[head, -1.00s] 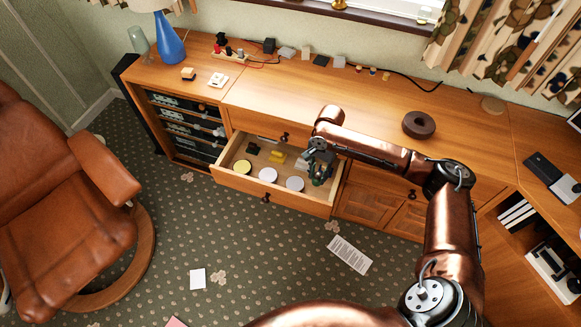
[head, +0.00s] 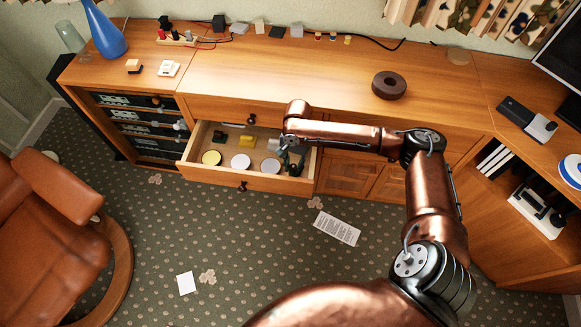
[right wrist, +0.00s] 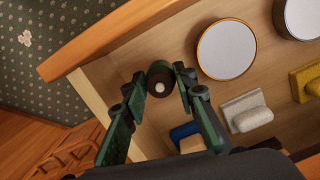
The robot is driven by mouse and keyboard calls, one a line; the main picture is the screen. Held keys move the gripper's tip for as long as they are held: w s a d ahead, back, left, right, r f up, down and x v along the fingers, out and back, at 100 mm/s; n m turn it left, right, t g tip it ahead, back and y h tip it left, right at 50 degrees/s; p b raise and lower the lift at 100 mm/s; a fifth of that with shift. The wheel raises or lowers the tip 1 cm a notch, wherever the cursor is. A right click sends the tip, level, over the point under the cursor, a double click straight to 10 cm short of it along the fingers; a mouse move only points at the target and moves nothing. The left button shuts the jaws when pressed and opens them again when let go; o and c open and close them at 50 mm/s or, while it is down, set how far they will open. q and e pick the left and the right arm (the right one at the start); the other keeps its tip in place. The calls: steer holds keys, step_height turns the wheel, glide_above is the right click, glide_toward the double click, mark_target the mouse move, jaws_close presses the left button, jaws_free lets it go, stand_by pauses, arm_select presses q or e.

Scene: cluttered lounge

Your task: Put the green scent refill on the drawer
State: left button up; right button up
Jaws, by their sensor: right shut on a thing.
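The green scent refill (right wrist: 158,72) is a small dark green cylinder with a pale round spot on its end. My right gripper (right wrist: 160,86) is shut on it in the right wrist view, with a fingertip on each side. In the head view my right gripper (head: 292,166) is at the right end of the open drawer (head: 220,178), beside the rightmost disc. There the refill cannot be told apart from the dark fingers. I cannot tell whether it touches the drawer floor. My left gripper is not in view.
The drawer holds several round tins, one white-topped with a yellow rim (right wrist: 226,48), a yellow block (right wrist: 308,82), a pale block (right wrist: 246,112) and a blue item (right wrist: 186,132). A brown ring (head: 389,85) lies on the cabinet top. A leather chair (head: 60,220) stands left.

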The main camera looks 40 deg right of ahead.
mark_target(294, 164)
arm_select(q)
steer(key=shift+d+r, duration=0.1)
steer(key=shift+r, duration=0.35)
arm_select(e)
steer(key=shift+f, duration=0.15)
steer(key=o, duration=1.2)
steer(key=shift+f, duration=0.15)
steer(key=shift+c, duration=0.2)
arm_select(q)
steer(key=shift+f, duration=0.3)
arm_select(e)
steer(key=r+p, duration=0.1)
steer(key=r, duration=0.1)
steer(key=r+p, duration=0.1)
steer(key=r, duration=0.2)
steer(key=r+p, duration=0.1)
steer(key=r, duration=0.1)
steer(key=shift+w+d+r+p, duration=0.2)
steer(key=shift+d+p, duration=0.15)
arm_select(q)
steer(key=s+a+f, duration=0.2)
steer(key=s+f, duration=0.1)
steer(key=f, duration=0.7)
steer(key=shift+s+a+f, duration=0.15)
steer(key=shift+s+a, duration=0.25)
arm_select(e)
steer(key=shift+r, duration=0.15)
